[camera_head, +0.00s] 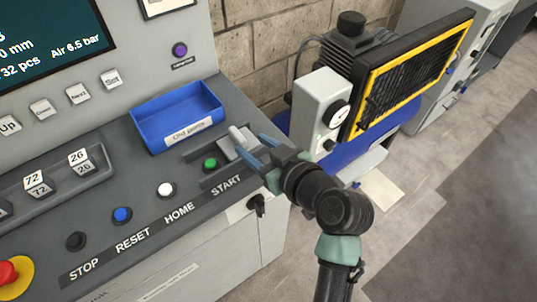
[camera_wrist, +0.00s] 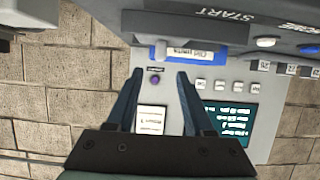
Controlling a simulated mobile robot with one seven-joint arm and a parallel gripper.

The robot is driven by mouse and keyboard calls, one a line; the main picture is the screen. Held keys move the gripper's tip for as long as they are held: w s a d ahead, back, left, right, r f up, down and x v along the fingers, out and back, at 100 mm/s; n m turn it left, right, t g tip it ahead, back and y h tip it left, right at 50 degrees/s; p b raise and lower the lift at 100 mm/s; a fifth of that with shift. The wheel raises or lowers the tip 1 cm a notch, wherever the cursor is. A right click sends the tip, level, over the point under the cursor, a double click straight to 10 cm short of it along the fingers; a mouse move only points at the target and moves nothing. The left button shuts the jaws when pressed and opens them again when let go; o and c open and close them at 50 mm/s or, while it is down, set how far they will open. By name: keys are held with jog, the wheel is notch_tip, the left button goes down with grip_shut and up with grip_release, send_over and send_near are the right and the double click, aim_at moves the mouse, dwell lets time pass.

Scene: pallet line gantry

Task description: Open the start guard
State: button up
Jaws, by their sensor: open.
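The START label (camera_head: 226,184) is on the sloping grey console, with a green button (camera_head: 210,164) just above it. A light grey piece with a raised tab (camera_head: 238,138), which looks like the start guard, stands right of the green button. I cannot tell its exact position, as my fingers partly cover it. My gripper (camera_head: 254,146) is open, its blue fingers close to this piece; contact cannot be told. In the wrist view my gripper (camera_wrist: 160,75) shows empty between the fingers, and the START label (camera_wrist: 225,14) is at the top edge.
A blue tray (camera_head: 180,112) lies behind the buttons. White HOME (camera_head: 166,189), blue RESET (camera_head: 122,214) and black STOP (camera_head: 76,241) buttons run left, with a red emergency button (camera_head: 8,273) at the corner. A key switch (camera_head: 257,205) is on the front. A yellow-framed machine (camera_head: 410,75) stands right.

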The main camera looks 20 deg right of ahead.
jog(key=shift+v, duration=2.4)
